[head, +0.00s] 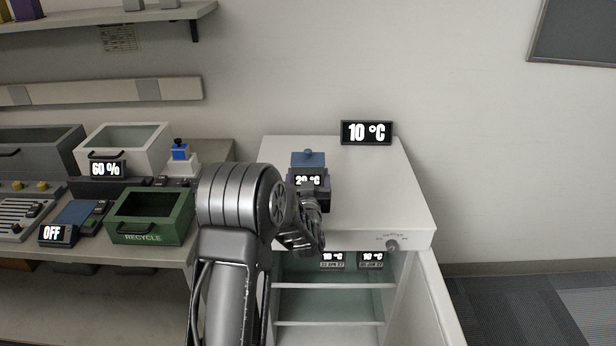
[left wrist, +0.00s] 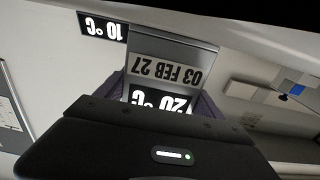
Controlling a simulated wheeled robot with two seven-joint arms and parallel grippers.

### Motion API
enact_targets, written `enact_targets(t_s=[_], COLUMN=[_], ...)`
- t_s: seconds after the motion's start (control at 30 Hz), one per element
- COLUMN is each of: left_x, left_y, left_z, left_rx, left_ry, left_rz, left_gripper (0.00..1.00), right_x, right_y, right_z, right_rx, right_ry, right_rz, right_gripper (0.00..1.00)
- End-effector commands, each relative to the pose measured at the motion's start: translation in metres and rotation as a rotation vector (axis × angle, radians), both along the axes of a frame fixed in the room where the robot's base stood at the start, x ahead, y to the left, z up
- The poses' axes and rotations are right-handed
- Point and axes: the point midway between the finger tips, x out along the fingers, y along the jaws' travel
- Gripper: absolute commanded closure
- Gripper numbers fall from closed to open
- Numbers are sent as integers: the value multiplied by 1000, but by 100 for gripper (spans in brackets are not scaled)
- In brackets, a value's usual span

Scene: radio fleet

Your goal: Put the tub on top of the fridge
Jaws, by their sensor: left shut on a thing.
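The tub (head: 308,160) has a blue lid with a small knob and a display that reads 20 °C. My left gripper (head: 310,192) is shut on it, and my wrist hides its lower part. In the left wrist view the tub (left wrist: 172,48) shows a label 03 FEB 27, upside down, between the fingers. The fridge (head: 375,190) is a white cabinet with a flat top, and the tub appears over that top, left of its middle. I cannot tell whether the tub touches the top. My right gripper is not in view.
A 10 °C display (head: 366,132) stands at the fridge's back edge. The fridge door (head: 436,300) is open at the right; two labelled items show inside. A green RECYCLE bin (head: 150,215) and a white bin (head: 125,145) stand on the left bench. The fridge top's right side is clear.

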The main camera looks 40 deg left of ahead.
Motion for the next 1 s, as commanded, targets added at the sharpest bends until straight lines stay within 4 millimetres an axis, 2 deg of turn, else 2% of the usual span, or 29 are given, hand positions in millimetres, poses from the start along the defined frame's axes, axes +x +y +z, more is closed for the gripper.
enact_targets(t_s=[0.17,0.2,0.43,0.83,1.0], left_x=[0,0,0,0,-18], left_y=[0,0,0,-1,-14], left_z=[-2,-3,-2,2,0], left_rx=[1,0,0,-1,-1], left_ry=[-3,0,0,1,0], left_rz=[0,0,0,-1,-1], left_gripper=[72,21,2,1,1], right_x=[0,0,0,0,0], right_y=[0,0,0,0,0], right_z=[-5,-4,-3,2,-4], right_rx=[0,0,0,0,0], right_ry=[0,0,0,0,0], right_rz=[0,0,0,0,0], right_gripper=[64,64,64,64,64])
